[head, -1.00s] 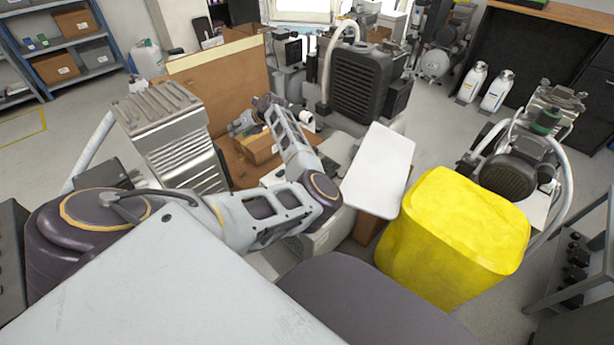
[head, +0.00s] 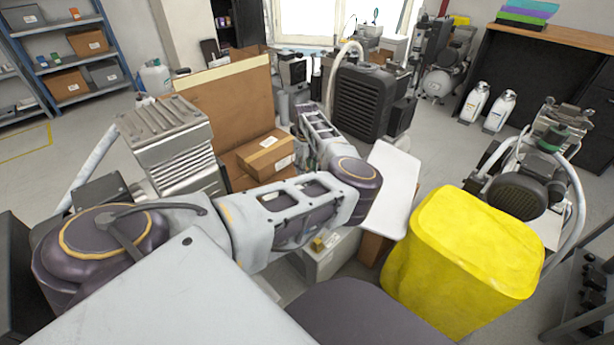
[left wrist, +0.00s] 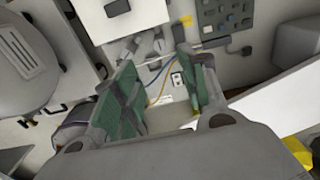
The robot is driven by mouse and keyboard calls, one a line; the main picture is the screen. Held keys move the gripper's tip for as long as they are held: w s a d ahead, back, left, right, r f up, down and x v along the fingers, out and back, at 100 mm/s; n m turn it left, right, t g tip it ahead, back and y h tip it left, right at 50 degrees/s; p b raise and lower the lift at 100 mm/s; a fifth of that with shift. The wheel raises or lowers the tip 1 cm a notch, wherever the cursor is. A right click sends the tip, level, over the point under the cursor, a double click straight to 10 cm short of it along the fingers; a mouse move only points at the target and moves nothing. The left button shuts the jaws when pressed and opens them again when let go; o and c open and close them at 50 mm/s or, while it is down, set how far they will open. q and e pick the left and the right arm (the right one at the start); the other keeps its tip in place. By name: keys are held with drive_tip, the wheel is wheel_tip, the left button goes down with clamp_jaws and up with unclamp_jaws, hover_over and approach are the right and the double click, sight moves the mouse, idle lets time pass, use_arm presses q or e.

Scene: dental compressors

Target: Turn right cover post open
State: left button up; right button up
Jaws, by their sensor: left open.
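My left gripper is open and empty in the left wrist view (left wrist: 160,75), its two green-padded fingers spread. Between and beyond them is a pale unit interior (left wrist: 172,100) with blue and yellow wires and a small socket plate. A dark panel of knobs or switches (left wrist: 222,20) sits above right. A white flat panel, perhaps a cover, shows right of centre in the head view (head: 392,190); a white slab at the wrist view's right edge (left wrist: 275,100) may be the same. I cannot pick out the right cover post. In the head view my arm hides the gripper. My right gripper is not seen.
A yellow bin-like block (head: 465,260) stands right of the white panel. A cardboard box (head: 265,155) and a silver finned unit (head: 170,145) are on the left. A black compressor (head: 365,100) stands behind. Open floor shows at far left.

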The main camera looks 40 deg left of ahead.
use_arm(q)
drive_tip(key=shift+f, duration=0.1)
drive_tip(key=shift+f+b, duration=2.6)
drive_tip(key=shift+f, duration=4.2)
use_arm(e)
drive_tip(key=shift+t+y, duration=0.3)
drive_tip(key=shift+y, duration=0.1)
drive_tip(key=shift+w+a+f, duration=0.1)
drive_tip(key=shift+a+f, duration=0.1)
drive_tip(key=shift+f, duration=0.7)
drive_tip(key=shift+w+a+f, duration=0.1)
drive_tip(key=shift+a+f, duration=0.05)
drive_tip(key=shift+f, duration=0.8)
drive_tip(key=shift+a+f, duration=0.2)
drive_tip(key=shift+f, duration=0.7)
use_arm(q)
drive_tip(key=shift+c, duration=0.2)
clamp_jaws()
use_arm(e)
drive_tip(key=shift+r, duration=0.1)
